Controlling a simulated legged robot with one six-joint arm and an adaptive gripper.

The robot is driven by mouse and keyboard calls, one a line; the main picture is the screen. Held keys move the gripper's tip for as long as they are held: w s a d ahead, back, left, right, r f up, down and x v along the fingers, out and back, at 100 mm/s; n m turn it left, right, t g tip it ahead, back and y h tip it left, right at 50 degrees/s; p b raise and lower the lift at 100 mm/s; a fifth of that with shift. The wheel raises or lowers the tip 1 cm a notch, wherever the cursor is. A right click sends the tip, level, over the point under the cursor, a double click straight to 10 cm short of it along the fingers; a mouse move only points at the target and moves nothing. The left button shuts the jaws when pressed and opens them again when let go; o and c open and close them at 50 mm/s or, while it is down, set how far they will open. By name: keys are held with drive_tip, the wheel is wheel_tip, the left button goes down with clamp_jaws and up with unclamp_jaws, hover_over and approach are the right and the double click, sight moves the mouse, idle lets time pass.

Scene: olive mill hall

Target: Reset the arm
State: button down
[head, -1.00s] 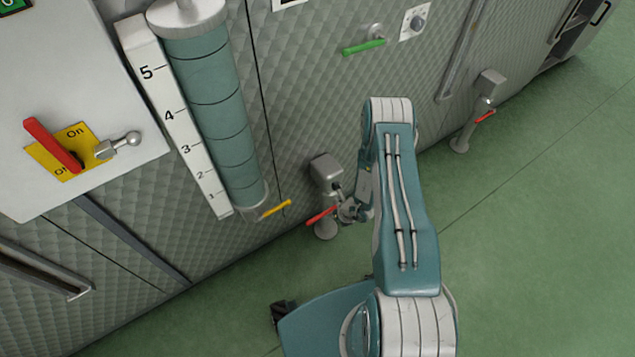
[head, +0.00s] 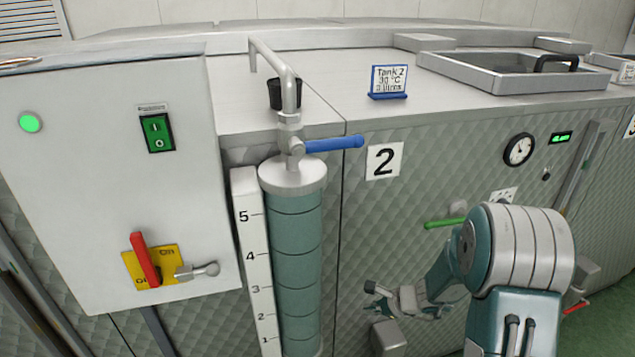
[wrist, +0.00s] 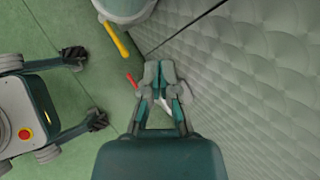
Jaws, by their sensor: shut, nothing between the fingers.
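My arm, teal with pale grey joints, rises at the lower right of the head view, its elbow bent high in front of the quilted tank wall (head: 400,220). The forearm reaches down and left to my gripper (head: 380,297). My gripper also shows in the wrist view (wrist: 160,72), its fingers together and empty, beside the quilted wall. In the head view it appears just above a grey box (head: 389,337) low at the wall; I cannot tell the gap between them.
A measuring cylinder (head: 296,235) with a blue lever (head: 335,144) stands left of my gripper. A green handle (head: 445,223) is near my elbow. A yellow handle (wrist: 113,38) and a red handle (wrist: 131,80) lie beyond my fingers. Green floor (wrist: 110,75) lies left of the wall.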

drive_tip(key=s+a+r+n+g+h, duration=0.1)
drive_tip(key=s+a+r+n, duration=0.1)
drive_tip(key=s+r+n, duration=0.55)
drive_tip(key=s+a+r+n+h, duration=0.1)
drive_tip(key=s+r+n, duration=0.25)
drive_tip(key=r, duration=0.65)
drive_tip(key=s+d+r+n+t+h, duration=0.1)
drive_tip(key=s+r+n, duration=0.3)
drive_tip(key=s, duration=0.4)
drive_tip(key=s+d+r+n+t+h, duration=0.1)
drive_tip(key=s+d+r+n+h, duration=0.3)
drive_tip(key=s, duration=0.3)
drive_tip(key=shift+v, duration=0.75)
